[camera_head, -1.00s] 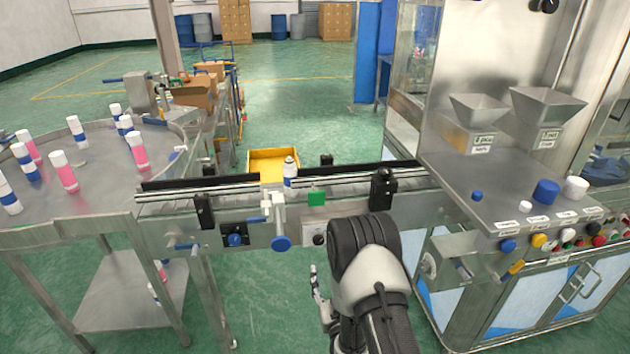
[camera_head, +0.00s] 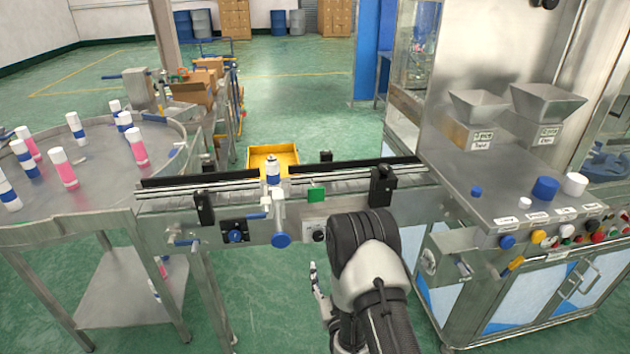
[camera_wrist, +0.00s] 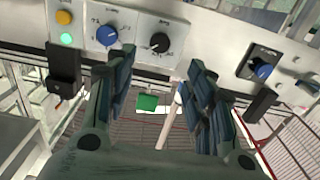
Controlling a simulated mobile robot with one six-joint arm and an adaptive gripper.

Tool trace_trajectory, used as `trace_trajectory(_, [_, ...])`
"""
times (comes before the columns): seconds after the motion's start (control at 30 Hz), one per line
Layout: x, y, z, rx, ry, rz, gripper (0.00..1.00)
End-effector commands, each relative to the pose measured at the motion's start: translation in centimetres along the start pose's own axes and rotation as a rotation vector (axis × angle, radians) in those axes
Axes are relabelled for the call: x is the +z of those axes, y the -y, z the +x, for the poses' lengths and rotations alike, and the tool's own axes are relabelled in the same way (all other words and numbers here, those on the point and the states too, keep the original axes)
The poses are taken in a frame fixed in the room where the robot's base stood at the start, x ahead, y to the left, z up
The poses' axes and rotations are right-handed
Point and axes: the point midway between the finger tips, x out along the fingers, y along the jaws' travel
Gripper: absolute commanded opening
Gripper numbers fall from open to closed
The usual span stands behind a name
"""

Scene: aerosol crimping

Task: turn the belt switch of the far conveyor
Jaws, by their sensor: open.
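The conveyor (camera_head: 345,186) runs across the middle of the head view. On its front, a black plate carries a blue knob (camera_head: 235,236), and a light plate to its right carries a black knob (camera_head: 318,236). My arm hides the front further right. The wrist view appears turned over: it shows a blue knob (camera_wrist: 107,35) beside the black knob (camera_wrist: 160,43), and the black plate's blue knob (camera_wrist: 262,70) at right. I cannot read which is the belt switch. My gripper (camera_wrist: 160,65) is open and empty, in front of the panel, its fingers apart from the knobs.
A white can with a blue band (camera_head: 273,172) stands on the conveyor. A round table (camera_head: 105,180) with several cans is at left. A machine with hoppers (camera_head: 480,103) stands at right. A yellow bin (camera_head: 287,158) is behind.

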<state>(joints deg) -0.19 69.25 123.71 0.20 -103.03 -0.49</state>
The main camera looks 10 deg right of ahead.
Motion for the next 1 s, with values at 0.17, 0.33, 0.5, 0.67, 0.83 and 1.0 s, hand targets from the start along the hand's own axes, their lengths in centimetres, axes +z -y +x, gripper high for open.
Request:
trace_trajectory(0.17, [-0.4, -0.1, -3.1, 0.0, 0.009, -0.009, 0.49])
trace_trajectory(0.33, [-0.3, -0.1, -4.7, 0.0, 0.003, -0.014, 0.49])
trace_trajectory(0.5, [-0.1, -0.1, -2.7, 0.0, -0.005, -0.015, 0.49])
trace_trajectory(0.67, [-0.1, -0.1, 0.7, 0.0, -0.006, -0.015, 0.49])
trace_trajectory(0.83, [0.0, -0.1, 4.4, 0.0, -0.005, -0.015, 0.49])
trace_trajectory(1.0, [0.0, -0.1, 8.0, 0.0, -0.004, -0.015, 0.49])
